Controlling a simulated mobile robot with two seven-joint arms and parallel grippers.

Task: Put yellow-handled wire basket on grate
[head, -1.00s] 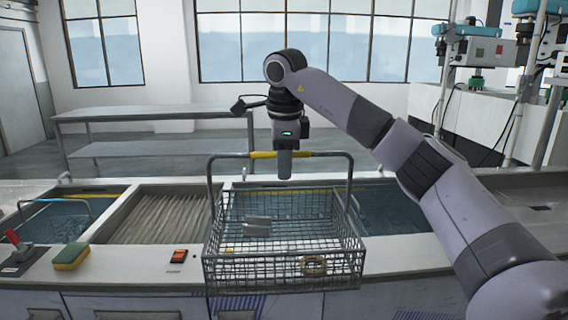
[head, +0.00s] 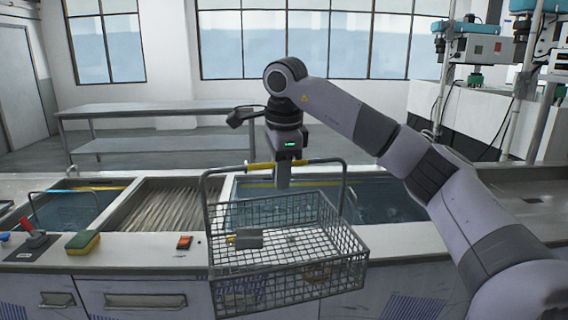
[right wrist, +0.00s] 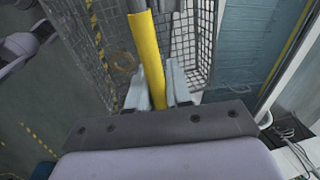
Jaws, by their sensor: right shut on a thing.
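The wire basket (head: 290,278) hangs from my right gripper (head: 283,178) in front of the counter edge, slightly tilted. Its yellow handle grip (head: 260,167) is between the fingers. The right wrist view shows the fingers (right wrist: 157,88) closed around the yellow bar (right wrist: 146,55), with the mesh beyond. A grey block (head: 249,239) and a ring-like part (head: 316,271) lie in the basket. The grate (head: 165,207) is the slatted panel in the counter, left of the basket and apart from it. My left gripper is not in view.
A water-filled tank (head: 385,203) lies behind and right of the basket. A sponge (head: 83,242), a red-handled switch (head: 35,240) and an orange switch (head: 184,242) stand on the front ledge.

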